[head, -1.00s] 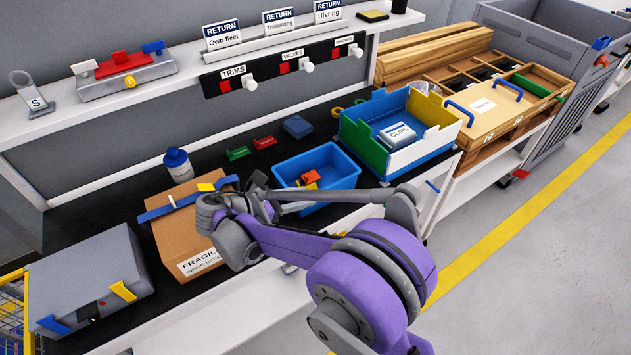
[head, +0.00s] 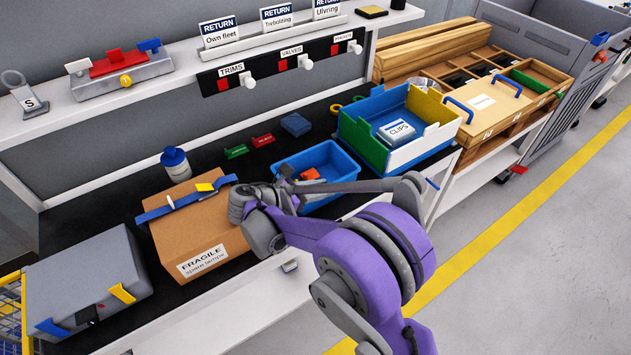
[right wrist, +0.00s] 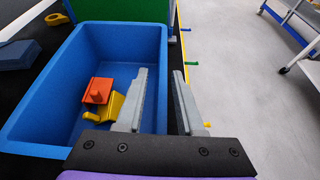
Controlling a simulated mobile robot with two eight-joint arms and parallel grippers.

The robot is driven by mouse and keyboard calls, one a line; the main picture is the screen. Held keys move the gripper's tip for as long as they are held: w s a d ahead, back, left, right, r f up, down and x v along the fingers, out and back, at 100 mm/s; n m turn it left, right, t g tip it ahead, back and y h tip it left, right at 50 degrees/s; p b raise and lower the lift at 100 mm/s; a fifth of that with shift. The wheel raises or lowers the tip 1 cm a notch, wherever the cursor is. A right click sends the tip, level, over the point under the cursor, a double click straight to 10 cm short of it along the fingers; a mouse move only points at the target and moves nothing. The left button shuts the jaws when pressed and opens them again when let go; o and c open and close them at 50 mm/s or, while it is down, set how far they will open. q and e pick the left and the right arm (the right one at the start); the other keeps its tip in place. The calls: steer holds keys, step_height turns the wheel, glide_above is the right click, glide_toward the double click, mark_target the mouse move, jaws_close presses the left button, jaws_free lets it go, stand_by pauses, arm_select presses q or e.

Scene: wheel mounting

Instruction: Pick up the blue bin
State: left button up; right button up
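The blue bin (head: 345,200) stands on the dark bench top, holding an orange piece (right wrist: 97,91); the right wrist view also shows a yellow piece (right wrist: 115,108) in it. That view shows the bin (right wrist: 45,97) large at left. My right gripper (right wrist: 171,76) is open, its two grey fingers parted at the bin's right-hand wall. In the head view my right arm covers the bin's near left corner. My left gripper is out of view.
A cardboard box (head: 205,225) stands left of the bin. A multicoloured box with a CLIPS pack (head: 397,131) stands close on its right. A blue block (head: 296,124) and small red and green pieces lie behind. A shelf (head: 110,100) runs above.

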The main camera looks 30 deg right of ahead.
jaws_close()
stand_by(1.2)
